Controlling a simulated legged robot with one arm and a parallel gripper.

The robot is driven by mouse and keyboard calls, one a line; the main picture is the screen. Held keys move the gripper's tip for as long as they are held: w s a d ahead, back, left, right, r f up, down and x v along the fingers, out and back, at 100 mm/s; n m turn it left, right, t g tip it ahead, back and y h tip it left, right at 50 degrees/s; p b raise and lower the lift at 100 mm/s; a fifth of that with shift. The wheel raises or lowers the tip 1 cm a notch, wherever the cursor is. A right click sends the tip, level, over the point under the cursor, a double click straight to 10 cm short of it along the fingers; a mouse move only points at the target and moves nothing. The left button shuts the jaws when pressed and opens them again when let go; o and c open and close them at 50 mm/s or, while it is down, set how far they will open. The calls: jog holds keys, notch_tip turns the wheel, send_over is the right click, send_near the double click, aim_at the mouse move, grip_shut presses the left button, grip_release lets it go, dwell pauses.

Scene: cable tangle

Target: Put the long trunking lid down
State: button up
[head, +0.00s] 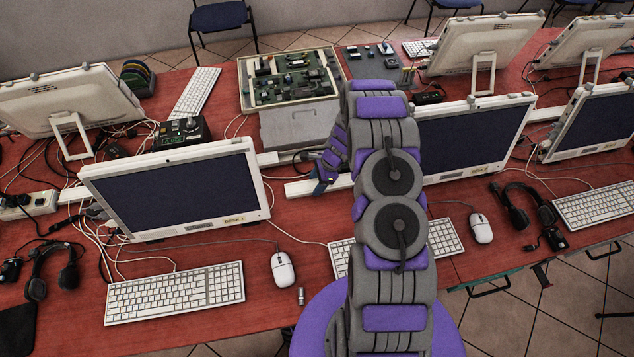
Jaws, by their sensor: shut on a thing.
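The long trunking lid (301,189) is a pale, narrow strip in the middle of the red table, between the two front monitors. Its left end shows; its right part passes behind my arm and is hidden. My gripper (322,179) is at the strip, left of my arm's purple and grey links, and is shut on it. The fingertips are small and dark here, so the exact grip is hard to see. I cannot tell whether the lid touches the table or is held just above it.
Pale trunking (266,159) runs across the table behind the lid. A left monitor (178,190) and a right monitor (470,140) flank it. A grey case with a circuit board (292,78) lies behind. Loose cables clutter the left. Red table in front of the lid is partly bare.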

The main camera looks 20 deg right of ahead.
jog(key=o, duration=1.1)
jog(key=shift+a, duration=0.35)
jog(key=shift+d+r, duration=0.1)
jog(key=shift+d, duration=0.25)
jog(key=shift+d+r, duration=0.2)
jog(key=shift+r, duration=0.1)
jog(key=w+a+p+v, duration=0.1)
jog(key=p+v, duration=0.1)
jog(key=v, duration=0.9)
jog(key=s+a+r+n+g+h, duration=0.1)
jog(key=s+a+r+n, duration=0.5)
jog(key=r, duration=0.5)
jog(key=s+a+r+n+g+h, duration=0.1)
jog(key=s+a+r+n, duration=0.45)
jog(key=r, duration=0.55)
jog(key=s+a+r+n+h, duration=0.1)
jog(key=s+r+n, duration=0.2)
jog(key=s, duration=0.6)
jog(key=s+a+r+n, duration=0.1)
jog(key=s+r+n, duration=0.2)
jog(key=s, duration=0.5)
jog(key=s+a+r+n+h, duration=0.1)
jog(key=s+r+n, duration=0.2)
jog(key=s, duration=0.6)
jog(key=shift+s+a+r+g+h, duration=0.3)
jog(key=shift+s+a+r, duration=0.05)
jog(key=shift+s, duration=0.05)
